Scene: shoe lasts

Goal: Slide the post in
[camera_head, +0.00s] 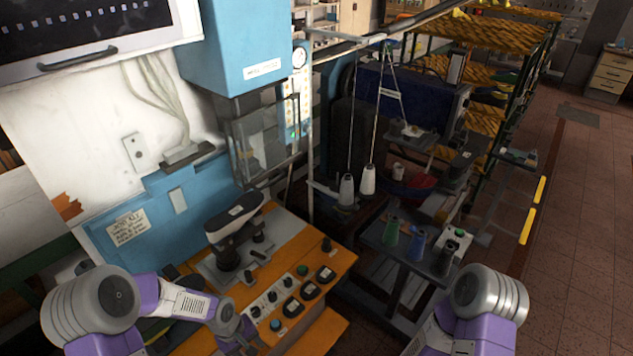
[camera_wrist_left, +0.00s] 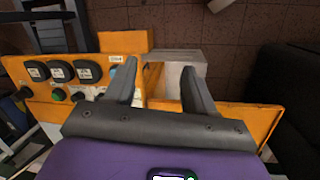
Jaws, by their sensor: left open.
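A black-and-white shoe-shaped piece (camera_head: 234,218) stands on a dark upright support over a grey metal plate (camera_head: 213,274), on the orange bench (camera_head: 322,247). Short dark upright pieces stand beside it on the plate; I cannot tell which one is the post. My left gripper (camera_head: 238,340) is low in the head view, in front of the bench's control panel and apart from the shoe-shaped piece. In the left wrist view my left gripper (camera_wrist_left: 160,76) has its two fingers apart with nothing held between them. My right arm shows at the lower right, but its gripper is out of view.
A control panel with knobs and black-framed switches (camera_head: 292,307) lies right of the plate. A blue machine housing (camera_head: 238,45) rises behind. Thread spools (camera_head: 391,232) stand on a dark table at right. Open floor (camera_head: 580,220) lies far right.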

